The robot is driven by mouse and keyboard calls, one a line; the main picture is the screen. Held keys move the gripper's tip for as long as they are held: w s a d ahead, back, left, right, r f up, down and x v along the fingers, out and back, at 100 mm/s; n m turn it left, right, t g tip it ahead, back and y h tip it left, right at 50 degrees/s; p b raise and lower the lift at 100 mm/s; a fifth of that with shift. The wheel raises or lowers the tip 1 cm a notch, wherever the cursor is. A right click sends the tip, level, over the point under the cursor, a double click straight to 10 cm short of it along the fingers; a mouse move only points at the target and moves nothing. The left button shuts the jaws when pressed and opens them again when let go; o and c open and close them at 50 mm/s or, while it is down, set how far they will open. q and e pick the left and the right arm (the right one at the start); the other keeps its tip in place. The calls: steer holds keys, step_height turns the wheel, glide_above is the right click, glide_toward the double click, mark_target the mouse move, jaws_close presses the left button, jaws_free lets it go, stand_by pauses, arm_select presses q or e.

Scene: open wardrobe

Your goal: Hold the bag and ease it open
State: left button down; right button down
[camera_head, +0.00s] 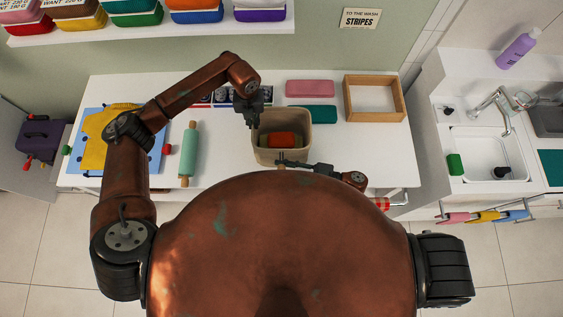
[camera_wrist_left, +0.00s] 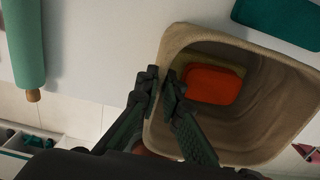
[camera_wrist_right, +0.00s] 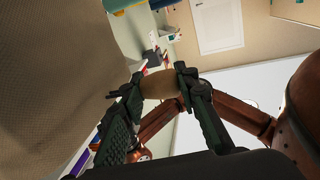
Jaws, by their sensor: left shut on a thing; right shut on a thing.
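The beige bag (camera_head: 303,143) stands upright on the white table with its mouth open. An orange block (camera_head: 281,140) lies inside it, on something yellowish. My left gripper (camera_head: 255,117) is at the bag's left rim, and in the left wrist view (camera_wrist_left: 160,82) its fingers pinch the rim from inside and outside. My right gripper (camera_head: 284,164) is low at the bag's near side. In the right wrist view (camera_wrist_right: 158,84) its fingers are shut on a tan tab (camera_wrist_right: 160,83) the colour of the bag. How the tab joins the bag is hidden.
A teal rolling pin (camera_head: 187,153) lies left of the bag, beyond it a yellow cloth (camera_head: 103,128) on a blue mat. Pink (camera_head: 310,88) and teal (camera_head: 312,114) pieces lie behind right, near a wooden frame (camera_head: 374,98). The table right of the bag is clear.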

steer(key=c, duration=1.4)
jaws_free()
steer(key=shift+c, duration=0.2)
steer(key=shift+d, duration=0.1)
steer(key=v, duration=1.1)
steer(key=shift+d, duration=0.4)
